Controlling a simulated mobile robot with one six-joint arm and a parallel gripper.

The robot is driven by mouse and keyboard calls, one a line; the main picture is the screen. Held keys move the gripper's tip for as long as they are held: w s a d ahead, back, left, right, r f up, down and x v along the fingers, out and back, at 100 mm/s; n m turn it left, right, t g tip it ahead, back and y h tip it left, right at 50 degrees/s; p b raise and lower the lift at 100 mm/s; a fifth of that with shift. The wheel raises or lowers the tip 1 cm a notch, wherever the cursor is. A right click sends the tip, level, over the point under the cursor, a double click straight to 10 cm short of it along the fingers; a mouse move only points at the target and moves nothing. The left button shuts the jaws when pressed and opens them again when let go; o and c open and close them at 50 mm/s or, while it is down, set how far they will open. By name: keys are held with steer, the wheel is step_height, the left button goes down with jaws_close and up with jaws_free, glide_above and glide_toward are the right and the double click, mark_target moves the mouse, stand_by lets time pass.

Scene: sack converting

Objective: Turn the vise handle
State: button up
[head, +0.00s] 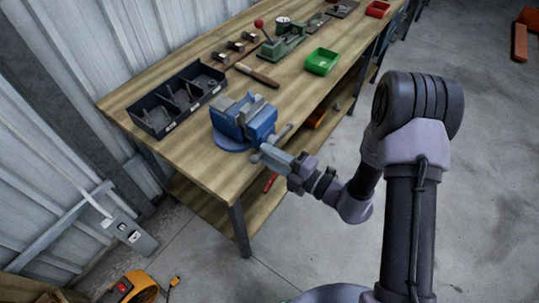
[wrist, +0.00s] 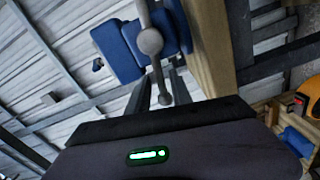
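The blue vise (head: 240,122) is fixed near the front corner of the wooden bench, with grey jaws on top. Its grey bar handle (head: 283,134) slants across the vise's front. In the wrist view the handle (wrist: 157,70) runs from the top edge past a round screw head to a ball end, in front of the blue vise body (wrist: 118,52). My gripper (head: 262,154) is at the lower end of the handle. In the wrist view my gripper's two dark fingers (wrist: 160,76) stand apart on either side of the handle's lower part, with gaps visible.
A black divided tray (head: 178,98) lies left of the vise. A green bin (head: 321,61), a wooden-handled tool (head: 257,75) and a green press-like tool (head: 284,42) lie farther back. The bench's front edge (wrist: 212,45) runs close beside the vise.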

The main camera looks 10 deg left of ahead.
jaws_close()
stand_by(1.2)
